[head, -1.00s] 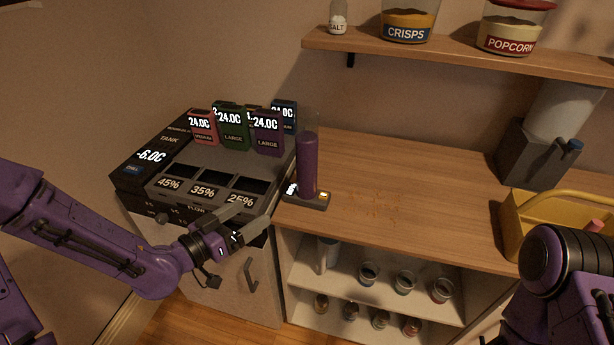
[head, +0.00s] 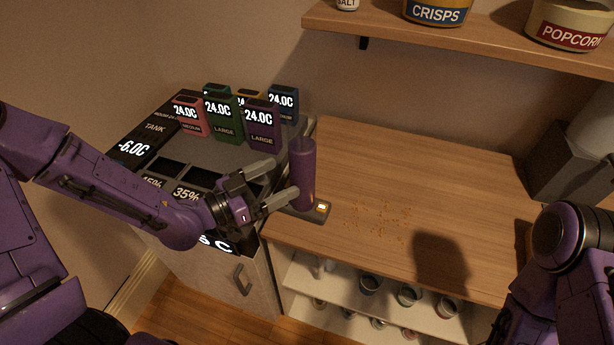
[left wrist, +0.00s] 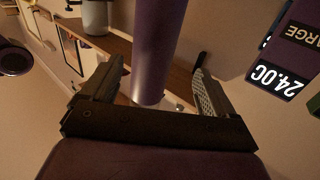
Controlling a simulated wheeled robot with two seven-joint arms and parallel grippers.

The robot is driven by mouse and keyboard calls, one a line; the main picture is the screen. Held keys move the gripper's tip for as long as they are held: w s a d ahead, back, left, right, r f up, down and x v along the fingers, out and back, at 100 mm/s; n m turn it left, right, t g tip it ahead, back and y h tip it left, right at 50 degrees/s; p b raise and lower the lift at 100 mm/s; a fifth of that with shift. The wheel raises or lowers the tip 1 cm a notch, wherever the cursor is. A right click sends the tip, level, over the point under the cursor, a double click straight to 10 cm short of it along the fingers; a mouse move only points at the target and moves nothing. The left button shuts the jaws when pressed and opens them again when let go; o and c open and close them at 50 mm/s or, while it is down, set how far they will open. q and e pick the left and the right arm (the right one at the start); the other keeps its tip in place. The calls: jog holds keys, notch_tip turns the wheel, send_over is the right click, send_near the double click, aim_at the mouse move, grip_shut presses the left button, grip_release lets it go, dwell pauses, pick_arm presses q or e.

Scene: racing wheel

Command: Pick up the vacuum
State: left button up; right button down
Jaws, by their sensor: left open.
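Crumbs (head: 380,215) lie on the counter (head: 430,180) right of the vacuum. A dark machine with several coloured containers, one green (head: 222,115), stands at the left. A shelf (head: 450,35) with jars hangs above. Cups (head: 370,283) stand in the open cabinet below.

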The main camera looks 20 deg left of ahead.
aim_at(309, 167)
pick_arm(q)
jog(key=x, duration=0.2)
jog(key=p+x, duration=0.1)
jog(key=x, duration=0.1)
jog(key=p+x, duration=0.1)
jog(key=x, duration=0.2)
jog(key=shift+s+d+r, duration=0.15)
jog(key=shift+d+r, duration=0.15)
jog(key=shift+d, duration=0.1)
jog(key=shift+w+d, duration=0.3)
jog(key=shift+d, duration=0.1)
jog(key=shift+a, duration=0.1)
jog(key=c, duration=1)
